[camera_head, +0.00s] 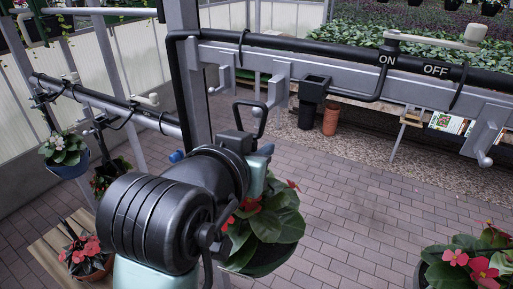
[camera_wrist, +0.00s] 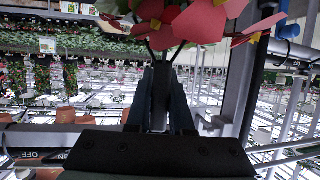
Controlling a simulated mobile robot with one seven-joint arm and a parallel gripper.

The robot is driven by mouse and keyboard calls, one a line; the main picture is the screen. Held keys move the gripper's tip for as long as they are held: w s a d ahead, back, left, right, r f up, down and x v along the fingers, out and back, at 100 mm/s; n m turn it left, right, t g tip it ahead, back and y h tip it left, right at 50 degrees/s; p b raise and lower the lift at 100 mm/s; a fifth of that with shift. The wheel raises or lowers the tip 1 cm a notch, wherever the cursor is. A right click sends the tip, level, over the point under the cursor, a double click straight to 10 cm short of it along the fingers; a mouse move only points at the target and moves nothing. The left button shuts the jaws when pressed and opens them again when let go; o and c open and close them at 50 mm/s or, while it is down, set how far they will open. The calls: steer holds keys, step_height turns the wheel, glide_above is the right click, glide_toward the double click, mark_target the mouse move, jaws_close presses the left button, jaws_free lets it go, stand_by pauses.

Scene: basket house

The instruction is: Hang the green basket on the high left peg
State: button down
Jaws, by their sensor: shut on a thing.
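My gripper (camera_head: 258,168) is shut on the dark hanger of a basket with broad green leaves and red flowers. The basket (camera_head: 262,262) hangs below my wrist; its dark pot is mostly hidden by leaves and my arm. The hanger's black top loop (camera_head: 250,113) stands above my gripper, below the rail and apart from the left peg (camera_head: 221,82). Another peg (camera_head: 276,88) is just right of the loop. In the wrist view, my fingers (camera_wrist: 160,97) close around the dark hanger strap, with red flowers (camera_wrist: 190,20) above.
A grey rail (camera_head: 350,80) with a black pipe crosses the top, beside a grey post (camera_head: 190,90). A farther peg (camera_head: 484,155) is at right. Potted flowers hang at left (camera_head: 66,155) and stand at lower right (camera_head: 460,262). The brick floor between is clear.

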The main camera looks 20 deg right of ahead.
steer(key=shift+w+d+r+p, duration=0.2)
steer(key=shift+w+d+p, duration=0.1)
steer(key=shift+w+d, duration=0.75)
steer(key=shift+w+d, duration=0.1)
steer(key=shift+w+d+r, duration=0.1)
steer(key=shift+w+d, duration=0.15)
steer(key=shift+d, duration=0.1)
steer(key=shift+d+f, duration=0.2)
steer(key=shift+f, duration=0.2)
stand_by(0.7)
steer(key=shift+w+d+f+b, duration=0.2)
steer(key=shift+w+f+b, duration=0.1)
steer(key=shift+f, duration=0.2)
steer(key=shift+w+d+f+b, duration=0.15)
steer(key=shift+w+f+b, duration=0.1)
steer(key=shift+f, duration=0.2)
steer(key=c, duration=0.7)
jaws_free()
steer(key=shift+a, duration=0.1)
